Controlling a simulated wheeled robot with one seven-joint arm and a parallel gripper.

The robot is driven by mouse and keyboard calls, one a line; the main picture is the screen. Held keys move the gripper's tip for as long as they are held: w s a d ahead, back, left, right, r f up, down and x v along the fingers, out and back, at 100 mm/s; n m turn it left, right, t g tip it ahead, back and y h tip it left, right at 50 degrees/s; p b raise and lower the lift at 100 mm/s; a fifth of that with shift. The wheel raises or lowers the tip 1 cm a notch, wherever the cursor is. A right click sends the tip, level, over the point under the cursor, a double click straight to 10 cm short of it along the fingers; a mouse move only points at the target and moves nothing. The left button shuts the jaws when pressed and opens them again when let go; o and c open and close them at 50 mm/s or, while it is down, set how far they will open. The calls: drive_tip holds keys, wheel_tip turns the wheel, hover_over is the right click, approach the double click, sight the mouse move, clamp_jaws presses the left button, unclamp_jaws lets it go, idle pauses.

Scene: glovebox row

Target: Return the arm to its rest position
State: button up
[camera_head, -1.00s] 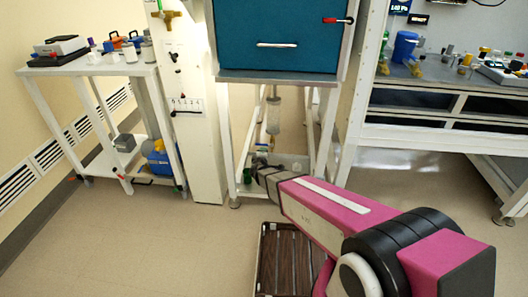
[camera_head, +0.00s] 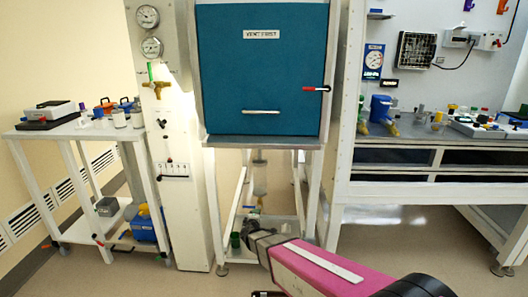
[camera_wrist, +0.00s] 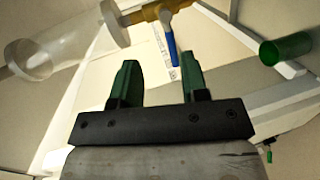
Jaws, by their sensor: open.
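My gripper (camera_wrist: 160,85) shows in the wrist view with its two green fingers spread apart and nothing between them. Beyond the fingers are a clear cylinder (camera_wrist: 50,50), a brass fitting with a blue-handled valve (camera_wrist: 170,45) and a green cylinder (camera_wrist: 285,50). In the head view my pink and black arm reaches from the bottom right toward the space under the teal glovebox door (camera_head: 262,70). The gripper's fingers cannot be made out there.
The glovebox stand's white legs (camera_head: 214,205) flank the arm's far end. A white panel with gauges (camera_head: 170,180) and a white cart (camera_head: 70,135) stand left. A workbench (camera_head: 400,185) stands right. The floor at front left is clear.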

drive_tip(key=s+d+r+m+g+h, duration=0.2)
drive_tip(key=s+d+m+g, duration=0.15)
drive_tip(key=d, duration=0.35)
drive_tip(key=s+d+r+m+g+h, duration=0.15)
drive_tip(key=d+m, duration=0.25)
drive_tip(key=d, duration=0.4)
drive_tip(key=s+d+r+m+g+h, duration=0.1)
drive_tip(key=s+d+m+g+h, duration=0.25)
drive_tip(key=d, duration=0.35)
drive_tip(key=s+d+r+m+g+y, duration=0.1)
drive_tip(key=s+m+g+y, duration=0.1)
drive_tip(key=s, duration=0.5)
drive_tip(key=s+d+r+m+g+y, duration=0.2)
drive_tip(key=s+m+g+y, duration=0.1)
drive_tip(key=s+g+y, duration=0.2)
drive_tip(key=shift+s+r+y, duration=0.3)
drive_tip(key=shift+s+y, duration=0.5)
drive_tip(key=shift+s, duration=0.3)
